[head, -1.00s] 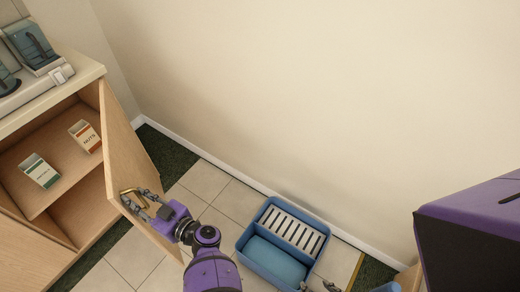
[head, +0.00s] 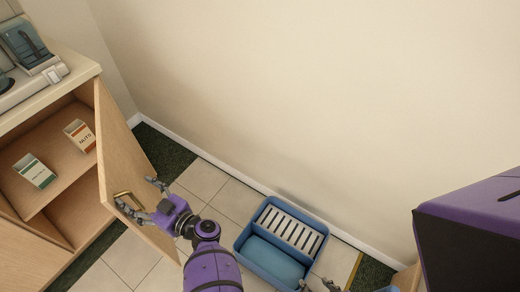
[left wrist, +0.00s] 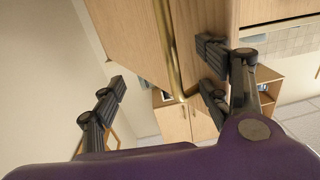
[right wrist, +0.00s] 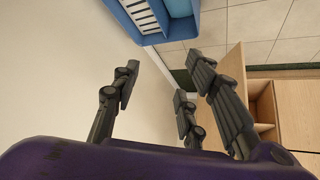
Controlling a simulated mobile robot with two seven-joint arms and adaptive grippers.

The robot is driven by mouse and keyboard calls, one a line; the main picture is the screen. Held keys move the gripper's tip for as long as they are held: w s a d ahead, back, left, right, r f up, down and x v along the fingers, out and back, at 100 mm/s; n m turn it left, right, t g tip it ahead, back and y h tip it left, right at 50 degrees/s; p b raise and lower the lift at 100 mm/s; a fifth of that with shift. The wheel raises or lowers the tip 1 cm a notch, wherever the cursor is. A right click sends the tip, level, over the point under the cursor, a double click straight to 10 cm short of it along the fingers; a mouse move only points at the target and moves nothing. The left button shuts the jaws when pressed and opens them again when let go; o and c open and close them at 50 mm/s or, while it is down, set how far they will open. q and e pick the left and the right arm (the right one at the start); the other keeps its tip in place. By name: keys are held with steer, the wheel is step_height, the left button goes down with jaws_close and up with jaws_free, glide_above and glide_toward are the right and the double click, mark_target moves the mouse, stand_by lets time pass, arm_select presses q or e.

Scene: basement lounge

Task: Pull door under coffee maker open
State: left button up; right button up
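The wooden cabinet door (head: 125,165) under the coffee maker (head: 28,48) stands swung wide open, showing the shelf inside. Its brass bar handle (head: 127,198) is on the door's outer face, and it also shows in the left wrist view (left wrist: 168,50). My left gripper (head: 146,195) is at the handle with its fingers spread apart. In the left wrist view the handle lies between the open fingers, nearer the right ones, and no grip on it shows. My right gripper (right wrist: 160,90) is open and empty. Only its fingertips show at the bottom of the head view.
Two small cartons, one green and white (head: 34,171) and one orange and white (head: 80,135), stand on the cabinet shelf. A blue bin with a slatted tray (head: 243,240) is on the tiled floor by the wall. Bare tiles (head: 203,180) lie between door and bin.

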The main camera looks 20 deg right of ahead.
arm_select(q)
steer(key=shift+w+d+r, duration=0.25)
steer(key=shift+r, duration=0.25)
steer(key=shift+c, duration=0.7)
steer(key=shift+r, duration=0.25)
steer(key=shift+c, duration=0.3)
steer(key=r, duration=0.8)
steer(key=shift+w+a+r, duration=0.2)
steer(key=shift+a+r, duration=0.1)
steer(key=shift+c, duration=1.4)
steer(key=shift+r, duration=0.45)
arm_select(e)
steer(key=shift+w+a+r+t, duration=0.15)
steer(key=shift+w, duration=0.7)
steer(key=shift+w+a+r+t, duration=0.15)
steer(key=shift+w, duration=0.7)
arm_select(q)
steer(key=s+d+f+h+p, duration=0.1)
steer(key=s+d+f, duration=0.2)
steer(key=d, duration=0.6)
steer(key=shift+d+f+g, duration=0.3)
steer(key=shift+d+f, duration=0.1)
steer(key=shift+f, duration=0.95)
arm_select(e)
steer(key=shift+s+d+r, duration=0.25)
steer(key=shift+s+r, duration=0.35)
steer(key=shift+s, duration=0.15)
